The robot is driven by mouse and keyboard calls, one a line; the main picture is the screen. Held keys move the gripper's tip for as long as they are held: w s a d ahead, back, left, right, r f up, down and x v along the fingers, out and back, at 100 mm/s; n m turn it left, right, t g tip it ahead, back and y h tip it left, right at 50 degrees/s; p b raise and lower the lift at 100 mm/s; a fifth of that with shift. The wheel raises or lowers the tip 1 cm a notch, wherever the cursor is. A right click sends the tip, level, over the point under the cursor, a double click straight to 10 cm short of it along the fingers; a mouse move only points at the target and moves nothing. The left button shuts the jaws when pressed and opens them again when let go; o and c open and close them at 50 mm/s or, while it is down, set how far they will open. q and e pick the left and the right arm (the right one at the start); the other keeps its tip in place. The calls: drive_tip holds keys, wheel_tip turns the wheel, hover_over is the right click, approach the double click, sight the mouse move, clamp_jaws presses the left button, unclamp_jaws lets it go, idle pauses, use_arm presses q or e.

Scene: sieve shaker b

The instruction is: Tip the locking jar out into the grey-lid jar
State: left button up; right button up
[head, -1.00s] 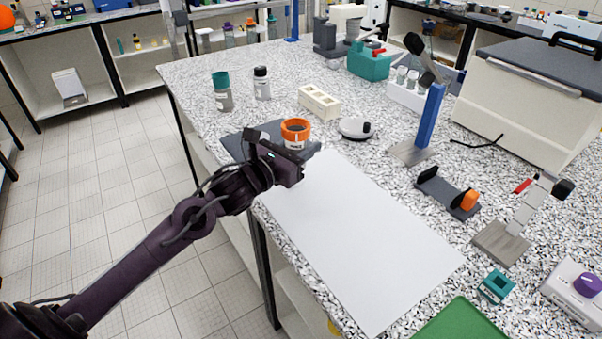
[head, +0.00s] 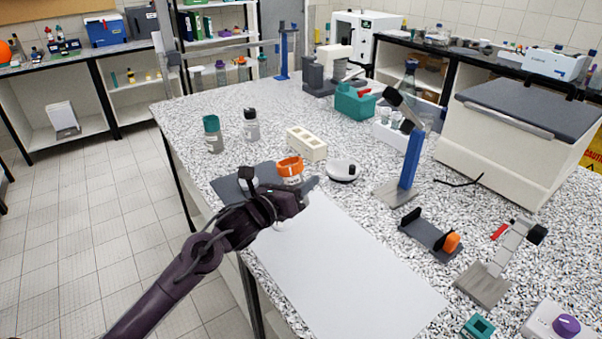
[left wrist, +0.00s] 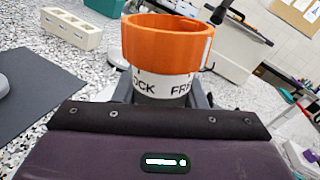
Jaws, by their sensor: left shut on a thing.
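The locking jar (head: 290,170) has a wide orange collar and a white band with LOCK and FREE lettering. My left gripper (left wrist: 165,98) is shut on it below the collar. The jar is upright at the right part of the dark mat, and I cannot tell whether its base touches. In the left wrist view the orange collar (left wrist: 165,42) fills the upper middle and its contents are hidden. The jar with a dark grey lid (head: 251,125) stands upright farther back, left of the cream block, its lid on. My right gripper is out of view.
A teal-lid jar (head: 213,135) stands left of the grey-lid jar. A cream block with holes (head: 306,144) and a round white device (head: 341,171) are close behind the gripper. The dark mat (head: 228,187) lies beneath. The white sheet (head: 340,265) in front is clear.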

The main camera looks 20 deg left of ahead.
use_arm(q)
drive_tip(key=n+p, duration=0.1)
drive_tip(key=r+n+p, duration=0.1)
drive_tip(key=p, duration=0.1)
drive_tip(key=shift+n, duration=0.3)
drive_tip(key=n+p, duration=0.1)
drive_tip(key=d+n+p, duration=0.1)
drive_tip(key=p, duration=0.1)
drive_tip(key=shift+s+f+n, duration=0.15)
drive_tip(key=shift+f+n, duration=0.05)
drive_tip(key=shift+n, duration=0.1)
drive_tip(key=shift+d+f+n+p, duration=0.1)
drive_tip(key=shift+f+n+p, duration=0.05)
drive_tip(key=shift+n+p, duration=0.8)
drive_tip(key=shift+d+f+n+p, duration=0.1)
drive_tip(key=shift+f+n+p, duration=0.15)
drive_tip(key=shift+n+p, duration=0.65)
drive_tip(key=shift+s+f+n+g+h, duration=0.1)
drive_tip(key=shift+f+n+g+h, duration=0.25)
drive_tip(key=shift+f+n, duration=0.45)
drive_tip(key=r+n+p, duration=0.2)
drive_tip(key=n+p, duration=0.1)
drive_tip(key=shift+a+n, duration=0.25)
drive_tip(key=shift+a, duration=0.05)
drive_tip(key=shift+w+a+r+n+h+p, duration=0.15)
drive_tip(key=shift+w+r+n+h+p, duration=0.2)
drive_tip(key=shift+n+p, duration=0.35)
drive_tip(key=shift+s+a+r+n, duration=0.1)
drive_tip(key=shift+s+r+n, duration=0.05)
drive_tip(key=shift+n, duration=0.25)
